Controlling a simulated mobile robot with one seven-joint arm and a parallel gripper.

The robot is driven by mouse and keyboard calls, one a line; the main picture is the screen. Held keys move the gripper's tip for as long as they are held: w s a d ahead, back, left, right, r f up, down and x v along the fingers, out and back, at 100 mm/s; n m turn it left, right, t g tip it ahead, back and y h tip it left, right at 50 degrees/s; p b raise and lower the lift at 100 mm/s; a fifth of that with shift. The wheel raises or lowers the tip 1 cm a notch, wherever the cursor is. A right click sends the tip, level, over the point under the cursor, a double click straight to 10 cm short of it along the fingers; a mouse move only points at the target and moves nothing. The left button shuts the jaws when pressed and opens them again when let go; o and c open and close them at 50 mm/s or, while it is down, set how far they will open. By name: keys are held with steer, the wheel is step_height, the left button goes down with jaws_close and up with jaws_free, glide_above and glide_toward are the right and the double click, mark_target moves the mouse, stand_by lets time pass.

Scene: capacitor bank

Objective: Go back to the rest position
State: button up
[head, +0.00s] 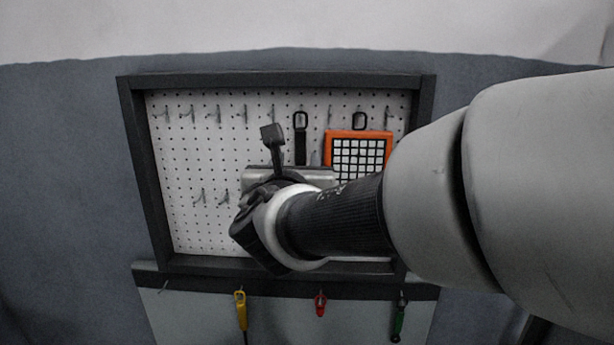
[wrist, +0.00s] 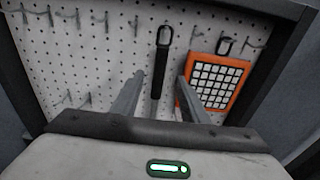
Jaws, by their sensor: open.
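My gripper (wrist: 160,95) is open in the wrist view, with its two grey fingers apart and pointing toward the pegboard. No object shows between the fingertips except the board's black-handled tool (wrist: 158,75) behind them. In the head view my arm reaches in from the right, and the wrist hides the middle of the pegboard (head: 185,150). The fingers are mostly hidden there.
An orange-framed grid panel (head: 360,136) hangs on the board's right side, right of the black tool (head: 300,140). Several metal hooks are empty. A dark frame (head: 137,170) surrounds the board. Yellow (head: 240,310), red (head: 320,304) and green (head: 398,318) items hang below.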

steer(key=s+p, duration=0.2)
steer(key=s, duration=0.7)
steer(key=s+d+f+m+g+h, duration=0.2)
steer(key=d+f+m+g+h, duration=0.1)
steer(key=d+m, duration=0.55)
steer(key=s+d+f+m+g+h, duration=0.3)
steer(key=d+m+g, duration=0.1)
steer(key=d+m, duration=0.5)
steer(key=s+d+f+m+g+y, duration=0.1)
steer(key=s+d+f+m+g, duration=0.25)
steer(key=s+f+m, duration=0.35)
steer(key=s+a+m+y, duration=0.1)
steer(key=m+y, duration=0.1)
steer(key=m, duration=0.1)
steer(key=s+a+m+y, duration=0.1)
steer(key=m, duration=0.3)
steer(key=s+a+m+g+y, duration=0.1)
steer(key=a+m+y, duration=0.1)
steer(key=m, duration=0.2)
steer(key=shift+s+r+y, duration=0.15)
steer(key=shift+s+y, duration=0.1)
steer(key=shift+y, duration=0.05)
